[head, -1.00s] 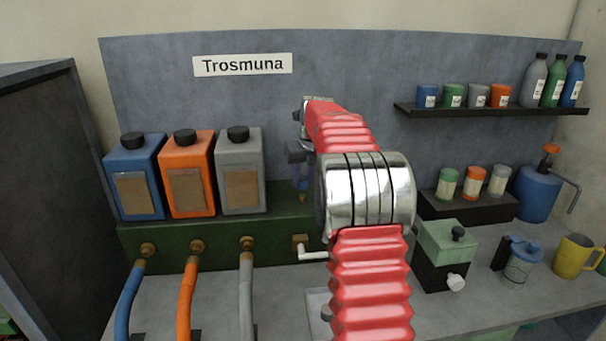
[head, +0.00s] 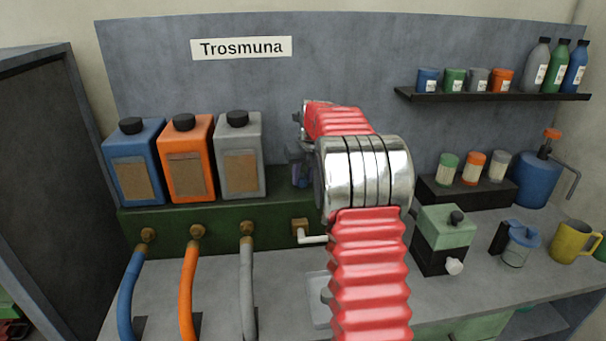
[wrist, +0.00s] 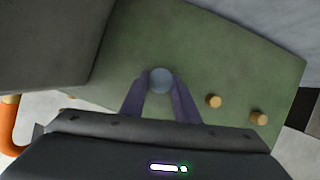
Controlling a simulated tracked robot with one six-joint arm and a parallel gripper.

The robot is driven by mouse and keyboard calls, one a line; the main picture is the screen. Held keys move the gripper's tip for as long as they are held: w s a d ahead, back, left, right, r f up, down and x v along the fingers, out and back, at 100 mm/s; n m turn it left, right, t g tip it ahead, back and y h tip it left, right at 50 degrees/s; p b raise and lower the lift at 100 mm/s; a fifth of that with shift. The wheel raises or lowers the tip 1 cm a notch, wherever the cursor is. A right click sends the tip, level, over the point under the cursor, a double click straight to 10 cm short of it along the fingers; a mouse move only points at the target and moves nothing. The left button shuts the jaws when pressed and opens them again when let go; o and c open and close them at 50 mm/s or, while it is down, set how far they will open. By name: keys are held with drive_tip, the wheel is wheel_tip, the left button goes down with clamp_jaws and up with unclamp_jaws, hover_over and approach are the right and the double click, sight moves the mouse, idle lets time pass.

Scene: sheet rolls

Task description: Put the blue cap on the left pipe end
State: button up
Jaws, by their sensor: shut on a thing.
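The blue cap (wrist: 160,80) shows as a blue-grey disc between the two purple fingers of my gripper (wrist: 160,98) in the wrist view. My gripper is shut on it. Two brass pipe ends (wrist: 214,101) (wrist: 259,118) stand bare on the green box top, to the right of the cap. The cap lies roughly in line with them, at the left of the row. Whatever is under the cap is hidden, so I cannot tell if it touches a pipe end. In the head view my gripper (head: 300,174) is small and partly hidden behind my wrist, beside the grey canister.
The grey canister (head: 240,158) stands close to the left of my gripper, with orange and blue canisters beyond. The green box (head: 180,220) carries them and has hoses at its front. A white-handled tap (head: 312,238) sticks out below. A backboard (head: 350,75) rises behind.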

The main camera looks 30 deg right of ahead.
idle(0.4)
drive_tip(key=o, duration=1.1)
drive_tip(key=v, duration=1.3)
drive_tip(key=shift+r, duration=0.3)
drive_tip(key=shift+s, duration=0.25)
